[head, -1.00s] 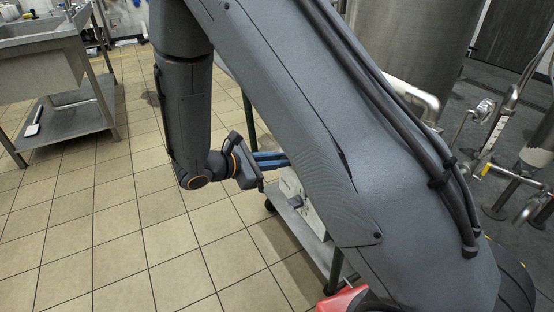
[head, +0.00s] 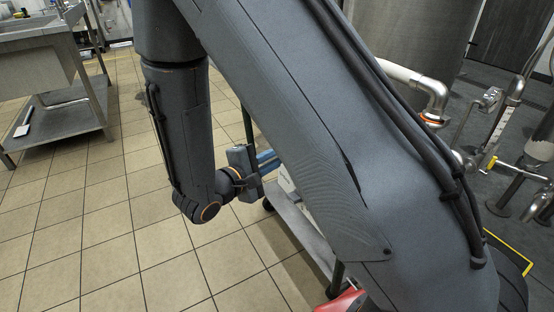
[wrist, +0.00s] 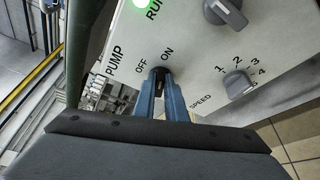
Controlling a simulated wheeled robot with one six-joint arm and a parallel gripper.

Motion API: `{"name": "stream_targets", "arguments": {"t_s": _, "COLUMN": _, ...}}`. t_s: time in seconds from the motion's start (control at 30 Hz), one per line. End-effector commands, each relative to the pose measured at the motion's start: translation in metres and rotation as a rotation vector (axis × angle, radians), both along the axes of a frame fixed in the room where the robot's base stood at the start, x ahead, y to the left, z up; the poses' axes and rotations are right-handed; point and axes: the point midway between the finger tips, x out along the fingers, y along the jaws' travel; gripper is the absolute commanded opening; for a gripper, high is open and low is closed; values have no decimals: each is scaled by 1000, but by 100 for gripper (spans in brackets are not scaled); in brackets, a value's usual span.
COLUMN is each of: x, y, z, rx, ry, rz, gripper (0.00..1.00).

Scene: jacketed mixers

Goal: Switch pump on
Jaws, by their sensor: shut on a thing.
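The pump switch, a dark knob (wrist: 159,72), sits on the light control panel (wrist: 195,75) between the printed words OFF and ON, beside the word PUMP. My gripper (wrist: 160,88) is shut on this knob with its two blue fingers. The fingers hide most of the knob, so its exact angle is hard to tell. A green lamp (wrist: 142,3) marked RUN glows at the top of the panel. In the head view my gripper (head: 268,160) reaches the panel, which my own arm mostly hides.
A grey SPEED knob (wrist: 236,83) with a number scale and another grey knob (wrist: 224,12) are on the same panel. A dark green post (wrist: 84,45) stands close left of my gripper. A steel tank (head: 410,45) and pipes are at the right. Tiled floor is free at the left.

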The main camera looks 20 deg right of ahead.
Motion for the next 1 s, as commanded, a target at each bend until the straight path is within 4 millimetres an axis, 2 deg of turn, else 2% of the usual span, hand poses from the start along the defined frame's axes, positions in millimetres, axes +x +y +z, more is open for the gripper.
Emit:
{"name": "stream_targets", "arguments": {"t_s": 0.3, "x": -1, "y": 0, "z": -2, "rx": 16, "ry": -74, "rz": 0, "gripper": 0}}
{"name": "stream_targets", "arguments": {"t_s": 0.73, "x": -1, "y": 0, "z": -2, "rx": 17, "ry": -81, "rz": -2, "gripper": 0}}
{"name": "stream_targets", "arguments": {"t_s": 0.77, "x": -1, "y": 0, "z": -2, "rx": 17, "ry": -81, "rz": -2, "gripper": 16}}
{"name": "stream_targets", "arguments": {"t_s": 0.83, "x": -1, "y": 0, "z": -2, "rx": 17, "ry": -81, "rz": -1, "gripper": 28}}
{"name": "stream_targets", "arguments": {"t_s": 1.0, "x": -1, "y": 0, "z": -2, "rx": 16, "ry": -80, "rz": -1, "gripper": 30}}
